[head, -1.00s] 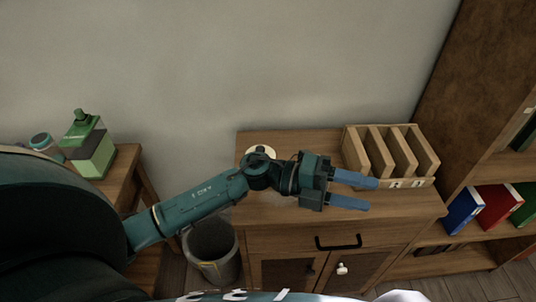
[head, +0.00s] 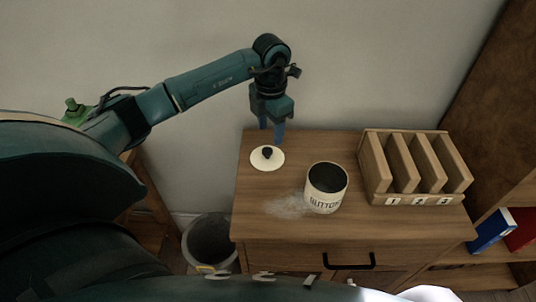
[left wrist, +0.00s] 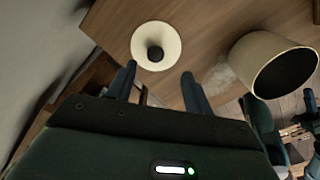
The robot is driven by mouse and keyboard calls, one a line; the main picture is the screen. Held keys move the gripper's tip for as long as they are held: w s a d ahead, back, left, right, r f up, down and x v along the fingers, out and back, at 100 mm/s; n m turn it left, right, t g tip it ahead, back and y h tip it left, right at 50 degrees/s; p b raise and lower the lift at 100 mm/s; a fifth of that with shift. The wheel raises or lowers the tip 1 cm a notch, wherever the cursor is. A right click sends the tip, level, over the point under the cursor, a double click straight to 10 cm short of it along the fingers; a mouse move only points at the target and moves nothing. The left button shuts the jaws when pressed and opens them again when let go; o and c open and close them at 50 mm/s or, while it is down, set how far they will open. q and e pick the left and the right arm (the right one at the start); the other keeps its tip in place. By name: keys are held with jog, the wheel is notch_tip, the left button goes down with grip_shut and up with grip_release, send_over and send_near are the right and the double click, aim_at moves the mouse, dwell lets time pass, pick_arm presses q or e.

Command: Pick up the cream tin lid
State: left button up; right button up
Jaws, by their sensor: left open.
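The cream tin lid (head: 260,160), a round disc with a dark knob, lies flat on the wooden cabinet top near its left back. It also shows in the left wrist view (left wrist: 168,46), beyond the fingertips. The cream tin (head: 325,193), lettered and with an open dark top, stands upright to the right of the lid. It also shows in the left wrist view (left wrist: 262,55). My left gripper (head: 272,142) is open and empty, pointing down just above and behind the lid, apparently not touching it. My right gripper is not in view.
A wooden rack with numbered slots (head: 405,198) stands at the right back of the cabinet top (head: 290,232). A pale dusty patch (head: 287,205) lies beside the tin. A grey bin (head: 208,243) stands on the floor to the left. The front of the top is clear.

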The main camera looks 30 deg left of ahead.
aim_at(267, 150)
pick_arm(q)
notch_tip(267, 150, down, 2)
jog(key=shift+f, duration=0.1)
jog(key=f, duration=0.3)
jog(key=shift+s+a+f+p, duration=0.1)
jog(key=shift+a+f+p, duration=0.25)
jog(key=shift+a, duration=0.05)
jog(key=shift+f, duration=0.55)
jog(key=shift+c, duration=0.4)
jog(key=c, duration=1)
jog(key=shift+r, duration=0.1)
